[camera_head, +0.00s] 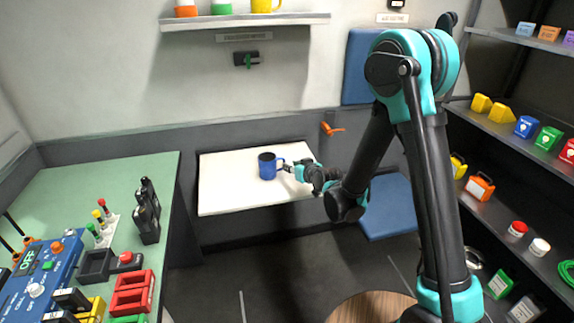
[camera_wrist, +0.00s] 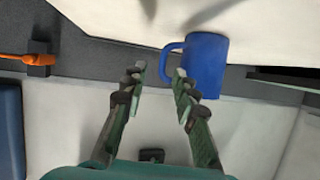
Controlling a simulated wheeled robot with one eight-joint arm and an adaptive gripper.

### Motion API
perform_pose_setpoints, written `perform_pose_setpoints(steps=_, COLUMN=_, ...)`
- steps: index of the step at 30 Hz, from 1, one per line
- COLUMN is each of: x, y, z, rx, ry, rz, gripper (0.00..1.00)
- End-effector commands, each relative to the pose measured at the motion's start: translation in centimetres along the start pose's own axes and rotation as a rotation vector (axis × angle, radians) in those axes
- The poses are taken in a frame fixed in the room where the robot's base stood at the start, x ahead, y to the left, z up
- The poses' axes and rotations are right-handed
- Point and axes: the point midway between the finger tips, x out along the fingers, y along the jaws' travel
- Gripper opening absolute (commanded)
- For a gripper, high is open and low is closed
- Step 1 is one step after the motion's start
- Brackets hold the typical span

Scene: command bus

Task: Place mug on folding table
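The blue mug (camera_head: 267,168) stands upright on the white folding table (camera_head: 225,192), near its middle, with its handle toward my gripper. My gripper (camera_head: 289,169) is just right of the mug, low over the table. In the wrist view the mug (camera_wrist: 205,66) is upper right of my gripper (camera_wrist: 159,78). The two fingers are spread apart with nothing clamped between them. The right fingertip overlaps the mug's handle side in the picture; I cannot tell whether it touches.
An orange wall handle (camera_head: 332,129) is behind the table. A green workbench (camera_head: 110,178) with a blue control box (camera_head: 45,272) is at left. Shelves (camera_head: 490,125) with several boxes line the right. A wall shelf (camera_head: 245,21) hangs above. The table's left part is bare.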

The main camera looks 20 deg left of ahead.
Motion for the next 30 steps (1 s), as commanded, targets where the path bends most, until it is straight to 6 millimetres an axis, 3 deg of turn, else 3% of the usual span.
perform_pose_setpoints(steps=3, x=-2.5, y=0.0, z=0.0, rx=-0.001, ry=0.0, rz=0.001, gripper=0.28)
perform_pose_setpoints(steps=9, x=-4.8, y=0.0, z=0.0, rx=0.0, ry=0.0, rz=0.0, gripper=0.28)
perform_pose_setpoints(steps=20, x=-5.9, y=0.5, z=0.0, rx=0.003, ry=-0.01, rz=0.007, gripper=0.28)
perform_pose_setpoints(steps=25, x=-9.3, y=4.4, z=0.5, rx=0.034, ry=-0.09, rz=0.066, gripper=0.28)
perform_pose_setpoints(steps=30, x=-15.7, y=9.8, z=2.4, rx=0.102, ry=-0.227, rz=0.165, gripper=0.28)
